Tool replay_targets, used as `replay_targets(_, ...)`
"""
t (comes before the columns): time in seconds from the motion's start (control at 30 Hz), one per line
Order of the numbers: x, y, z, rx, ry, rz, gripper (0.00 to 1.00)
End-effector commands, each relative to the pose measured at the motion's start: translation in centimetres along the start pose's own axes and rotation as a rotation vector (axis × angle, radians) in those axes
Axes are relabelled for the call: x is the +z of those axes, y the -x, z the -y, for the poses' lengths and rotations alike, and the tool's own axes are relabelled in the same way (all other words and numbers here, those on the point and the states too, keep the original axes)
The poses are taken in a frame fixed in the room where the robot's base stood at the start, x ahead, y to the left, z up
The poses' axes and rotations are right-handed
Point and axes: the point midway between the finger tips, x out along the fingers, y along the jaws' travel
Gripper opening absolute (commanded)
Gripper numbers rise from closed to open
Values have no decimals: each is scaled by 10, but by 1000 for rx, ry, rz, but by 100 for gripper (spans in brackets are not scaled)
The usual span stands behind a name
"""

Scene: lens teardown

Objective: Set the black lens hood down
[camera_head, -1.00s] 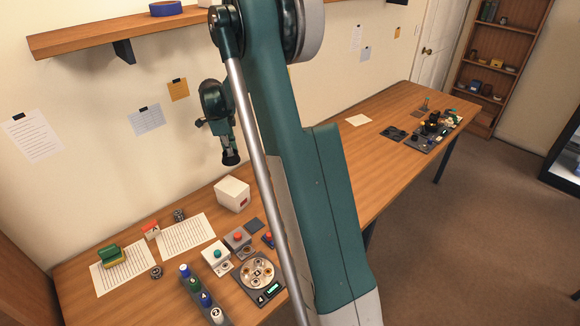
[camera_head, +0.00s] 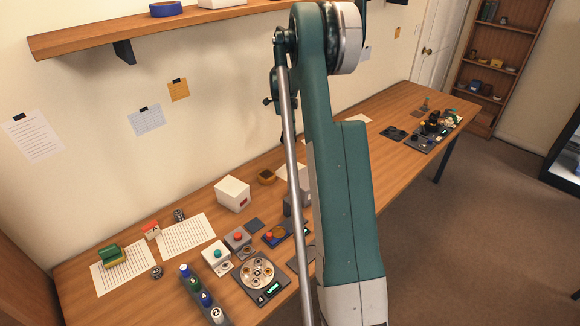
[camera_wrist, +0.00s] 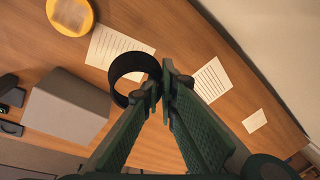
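The black lens hood (camera_wrist: 115,75) is a short open ring in the middle of the wrist view. My gripper (camera_wrist: 162,92) is closed with its fingertips at the ring's right side, pinching its wall. The hood is tilted, and it appears held above the wooden table (camera_wrist: 190,40). In the head view my arm hides the fingertips and the hood.
The wrist view shows a grey box (camera_wrist: 68,108), a yellow-rimmed round dish (camera_wrist: 88,22) and white sheets (camera_wrist: 118,47) below. In the head view, a white box (camera_head: 233,194) stands near the wall. The far table holds a dark mat (camera_head: 393,132) and crowded small parts.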

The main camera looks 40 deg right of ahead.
Motion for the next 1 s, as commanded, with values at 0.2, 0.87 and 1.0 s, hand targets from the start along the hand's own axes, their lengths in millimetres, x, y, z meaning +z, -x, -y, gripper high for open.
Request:
replay_targets(0.2, -5, -27, 0, 0, -8, -1, 0)
replay_targets(0.87, -3, -52, -5, 0, -8, -1, 0)
replay_targets(1.0, -2, -61, -6, 0, -8, -1, 0)
